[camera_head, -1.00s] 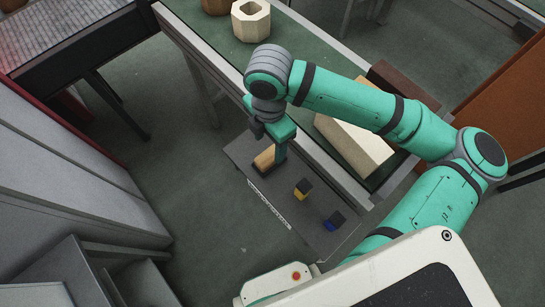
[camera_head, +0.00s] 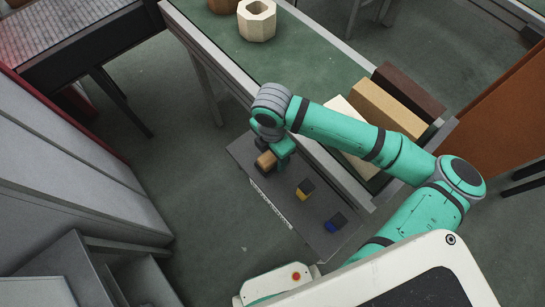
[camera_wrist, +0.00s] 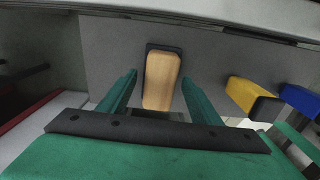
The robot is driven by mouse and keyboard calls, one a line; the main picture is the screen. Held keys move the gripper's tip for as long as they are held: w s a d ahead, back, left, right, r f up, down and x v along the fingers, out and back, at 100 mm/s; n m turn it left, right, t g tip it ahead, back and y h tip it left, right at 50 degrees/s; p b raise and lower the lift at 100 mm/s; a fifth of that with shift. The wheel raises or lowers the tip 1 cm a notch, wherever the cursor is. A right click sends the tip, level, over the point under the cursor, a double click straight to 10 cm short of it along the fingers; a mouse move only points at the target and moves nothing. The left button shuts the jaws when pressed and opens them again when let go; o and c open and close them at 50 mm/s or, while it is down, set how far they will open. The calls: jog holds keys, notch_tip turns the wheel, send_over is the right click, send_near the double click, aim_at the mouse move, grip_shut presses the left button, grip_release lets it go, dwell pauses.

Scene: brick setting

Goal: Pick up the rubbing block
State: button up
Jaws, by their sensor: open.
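A block with a light wooden top and a dark base, which looks like the rubbing block (camera_head: 266,160), lies on a grey shelf (camera_head: 262,192) at the bench's side. In the wrist view the same block (camera_wrist: 162,78) lies between the two teal fingers of my gripper (camera_wrist: 159,77), with a gap on each side. My gripper (camera_head: 284,152) is open and is at the block in the head view. Its fingers partly hide the block's right side there. I cannot tell how far the fingertips are above the shelf.
A yellow-and-black block (camera_head: 305,189) and a blue-and-black block (camera_head: 336,222) lie on the same shelf to the right. The green-topped bench (camera_head: 300,55) holds an octagonal pale block (camera_head: 257,20) and long beams (camera_head: 392,105). Grey cabinets (camera_head: 70,170) stand at left.

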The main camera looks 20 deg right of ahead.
jog(key=shift+f, duration=0.15)
jog(key=c, duration=1.5)
jog(key=shift+o, duration=0.2)
